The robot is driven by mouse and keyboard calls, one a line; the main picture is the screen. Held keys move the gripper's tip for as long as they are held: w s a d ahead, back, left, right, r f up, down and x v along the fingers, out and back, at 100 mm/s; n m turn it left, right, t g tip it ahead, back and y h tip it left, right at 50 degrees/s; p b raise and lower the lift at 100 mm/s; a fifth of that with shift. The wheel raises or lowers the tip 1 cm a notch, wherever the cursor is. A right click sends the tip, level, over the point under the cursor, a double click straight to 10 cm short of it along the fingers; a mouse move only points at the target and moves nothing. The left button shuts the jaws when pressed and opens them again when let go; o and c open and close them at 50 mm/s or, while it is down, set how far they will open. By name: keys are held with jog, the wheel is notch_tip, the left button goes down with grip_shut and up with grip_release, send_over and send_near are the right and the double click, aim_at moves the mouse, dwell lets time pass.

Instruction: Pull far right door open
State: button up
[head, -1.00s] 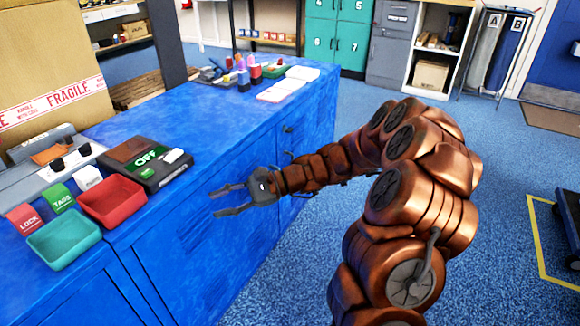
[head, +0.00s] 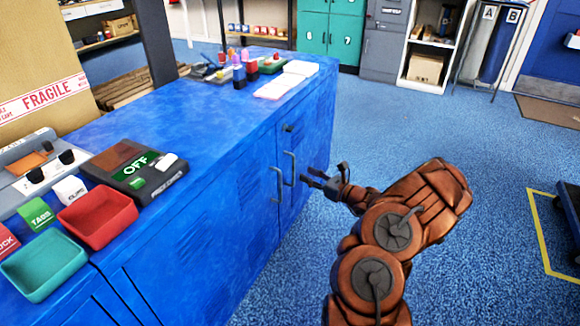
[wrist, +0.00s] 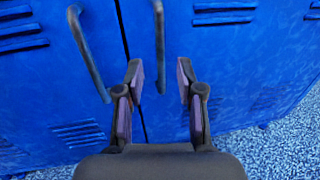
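The blue cabinet's far right door (head: 308,145) is shut in the head view, flush with the front. Its upright grey bar handle (head: 290,168) stands just right of the neighbouring door's handle (head: 276,190). My gripper (head: 309,177) is open and empty, to the right of the far right handle, with its fingers pointing at the cabinet. In the wrist view the right door's handle (wrist: 159,40) lines up between my open fingertips (wrist: 161,72). It appears slightly ahead of them, and no contact shows. The left handle (wrist: 86,50) is outside my left finger.
The blue countertop holds a red tray (head: 98,216), a teal tray (head: 44,265), an OFF device (head: 135,165) and white papers (head: 285,80). Open blue floor (head: 420,135) lies right of the cabinet. A dark cart (head: 570,215) stands at the far right.

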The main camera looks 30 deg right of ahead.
jog(key=b, duration=0.2)
send_over(293, 183)
jog(key=shift+w+d+r, duration=0.1)
jog(key=shift+w+d, duration=0.1)
jog(key=shift+w, duration=0.05)
grip_shut()
dwell(0.7)
